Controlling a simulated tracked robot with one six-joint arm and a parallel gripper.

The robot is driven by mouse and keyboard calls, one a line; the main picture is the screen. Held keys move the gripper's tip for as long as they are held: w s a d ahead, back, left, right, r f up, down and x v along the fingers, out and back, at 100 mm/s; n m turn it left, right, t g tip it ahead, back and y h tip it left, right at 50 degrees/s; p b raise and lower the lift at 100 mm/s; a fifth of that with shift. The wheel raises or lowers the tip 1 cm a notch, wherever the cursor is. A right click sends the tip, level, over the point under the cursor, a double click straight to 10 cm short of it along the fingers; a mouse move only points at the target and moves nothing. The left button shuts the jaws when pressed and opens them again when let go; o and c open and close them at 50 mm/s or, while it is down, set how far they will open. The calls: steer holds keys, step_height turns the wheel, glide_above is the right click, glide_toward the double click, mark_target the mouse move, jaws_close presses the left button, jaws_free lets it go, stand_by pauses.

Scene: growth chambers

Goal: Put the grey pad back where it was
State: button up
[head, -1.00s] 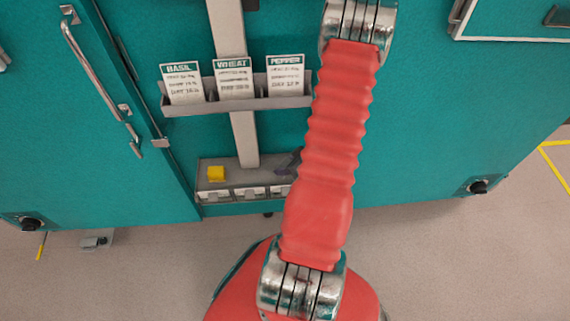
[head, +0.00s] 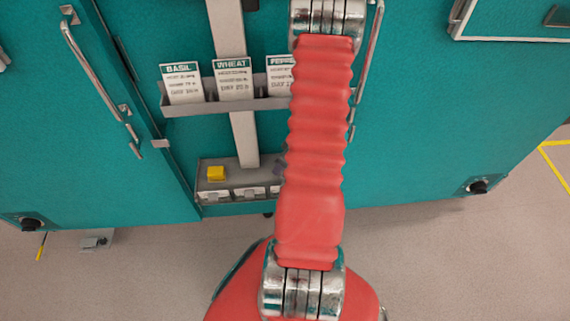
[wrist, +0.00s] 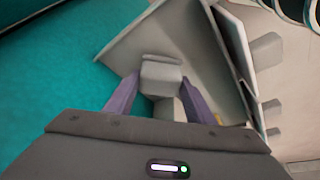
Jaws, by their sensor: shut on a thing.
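My gripper (wrist: 160,80) has two purple fingers and is shut on a light grey pad (wrist: 161,76), seen between the fingertips in the wrist view. A pale grey ledge (wrist: 205,60) lies behind the pad; I cannot tell whether the pad touches it. In the head view, my red arm covers most of the gripper and the held pad. The low grey ledge (head: 236,174) there carries a yellow pad (head: 216,173) on its left part. Its right end is hidden behind my arm.
Several pale blocks (head: 250,192) line the ledge's front. Above it, a rack (head: 235,105) holds BASIL, WHEAT and a partly covered third card. A teal chamber door with a metal handle (head: 90,70) stands at the left. The floor (head: 150,275) in front looks mostly clear.

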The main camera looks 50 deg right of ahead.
steer(key=shift+f, duration=0.5)
steer(key=o, duration=1.3)
steer(key=v, duration=1.2)
stand_by(0.5)
